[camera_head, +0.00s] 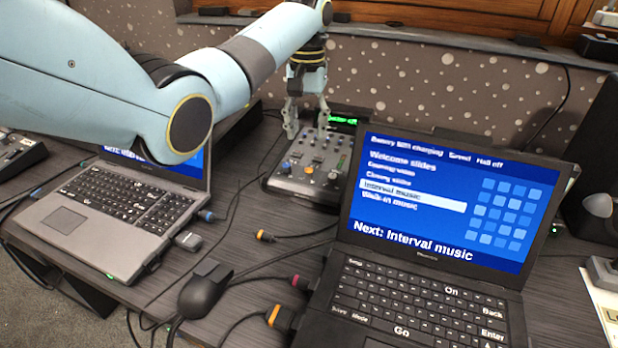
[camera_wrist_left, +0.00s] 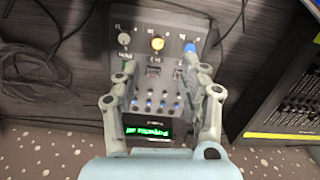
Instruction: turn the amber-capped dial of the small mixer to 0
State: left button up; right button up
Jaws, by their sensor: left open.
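The small mixer (camera_head: 276,185) sits on the dark desk behind and between the two laptops. Its amber-capped dial (camera_wrist_left: 157,42) is the middle of three dials in the left wrist view, between a grey dial (camera_wrist_left: 124,38) and a blue-capped dial (camera_wrist_left: 190,47). The amber dial's pointer is too small to read. My left gripper (camera_head: 307,130) is open and empty above the mixer. In the left wrist view my left gripper (camera_wrist_left: 163,76) has its fingers spread to either side of the panel, with the amber dial beyond the tips. My right gripper is not in view.
A grey laptop (camera_head: 110,215) stands left and a black laptop (camera_head: 445,200) right of the mixer. Loose cables (camera_head: 290,236) cross the desk in front. The mixer's green-lit display (camera_wrist_left: 148,133) is at its back edge. A larger fader desk (camera_wrist_left: 290,105) lies beside it.

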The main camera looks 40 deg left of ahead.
aim_at(309, 169)
pick_arm(q)
jog(key=f, duration=0.3)
jog(key=f+b, duration=0.1)
jog(key=f, duration=0.3)
jog(key=w+f+b, duration=0.1)
jog(key=f, duration=0.3)
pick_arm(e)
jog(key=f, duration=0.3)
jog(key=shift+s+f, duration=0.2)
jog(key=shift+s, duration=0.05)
pick_arm(q)
grip_shut()
jog(key=shift+r+n+p, duration=0.35)
jog(key=shift+n+p, duration=0.25)
jog(key=shift+n, duration=0.2)
jog(key=shift+f+n+p, duration=0.15)
jog(key=shift+n+p, duration=0.35)
jog(key=shift+n, duration=0.3)
jog(key=shift+f, duration=0.15)
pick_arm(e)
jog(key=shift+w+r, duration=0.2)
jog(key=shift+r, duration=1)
